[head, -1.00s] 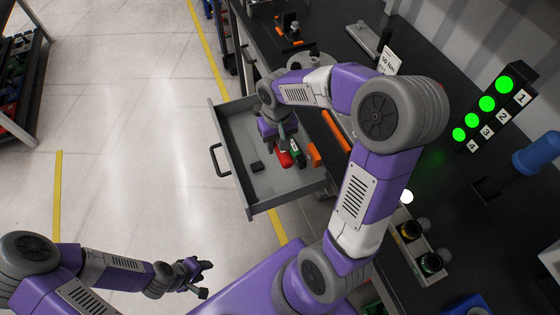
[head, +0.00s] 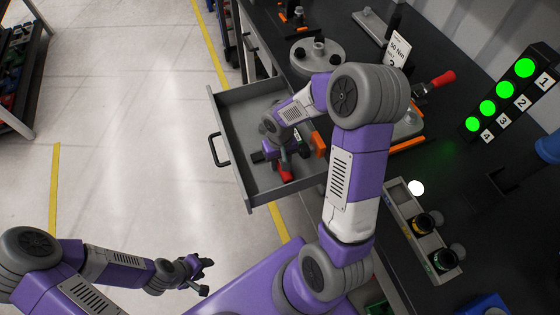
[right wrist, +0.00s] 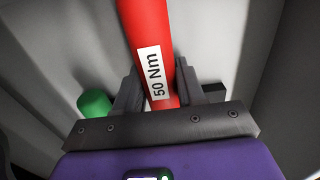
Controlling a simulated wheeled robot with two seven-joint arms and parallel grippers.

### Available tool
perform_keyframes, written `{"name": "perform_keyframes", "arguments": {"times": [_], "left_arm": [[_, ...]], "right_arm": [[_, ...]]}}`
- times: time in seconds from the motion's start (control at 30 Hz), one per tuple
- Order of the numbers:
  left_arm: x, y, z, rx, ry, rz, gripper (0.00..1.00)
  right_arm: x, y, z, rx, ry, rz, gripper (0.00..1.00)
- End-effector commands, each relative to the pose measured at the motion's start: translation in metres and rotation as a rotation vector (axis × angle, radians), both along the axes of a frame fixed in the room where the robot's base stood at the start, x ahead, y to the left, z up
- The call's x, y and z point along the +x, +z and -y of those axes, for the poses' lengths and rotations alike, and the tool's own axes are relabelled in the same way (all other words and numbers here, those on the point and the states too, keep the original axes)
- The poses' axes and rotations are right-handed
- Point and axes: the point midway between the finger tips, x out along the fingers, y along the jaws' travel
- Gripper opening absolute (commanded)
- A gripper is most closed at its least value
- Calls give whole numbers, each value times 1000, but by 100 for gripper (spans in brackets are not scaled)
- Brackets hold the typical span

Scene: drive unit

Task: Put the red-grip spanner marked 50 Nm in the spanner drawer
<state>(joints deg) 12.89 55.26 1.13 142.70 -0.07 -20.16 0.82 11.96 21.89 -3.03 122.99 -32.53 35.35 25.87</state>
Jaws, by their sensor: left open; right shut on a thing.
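The red-grip spanner (head: 285,174) is inside the open grey spanner drawer (head: 243,118). My right gripper (head: 284,160) reaches down into the drawer and is shut on the red grip. In the right wrist view the red grip (right wrist: 145,30) lies between the two fingers, with its white 50 Nm label (right wrist: 155,73) readable. I cannot tell whether the spanner touches the drawer floor; its far end is out of that view. A green grip (right wrist: 95,104) lies beside it in the drawer. My left gripper (head: 205,276) is open and empty, over the floor, away from the drawer.
The dark bench (head: 455,185) runs along the right, with a 50 Nm sign (head: 398,48), a red-handled tool (head: 440,80), a round grey fixture (head: 318,57) and a numbered green light panel (head: 510,90). The floor left of the drawer is clear.

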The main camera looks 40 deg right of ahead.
Motion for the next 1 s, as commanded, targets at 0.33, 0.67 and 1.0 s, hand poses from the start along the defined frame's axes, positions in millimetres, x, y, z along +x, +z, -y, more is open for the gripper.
{"name": "perform_keyframes", "arguments": {"times": [0.33,0.67,1.0], "left_arm": [[0,-2,0,0,0,0,43],[0,-1,0,0,0,0,43],[0,13,0,0,0,0,43]], "right_arm": [[0,-2,0,0,0,1,42],[0,-1,0,0,0,1,64],[2,29,0,0,-1,6,64]]}}
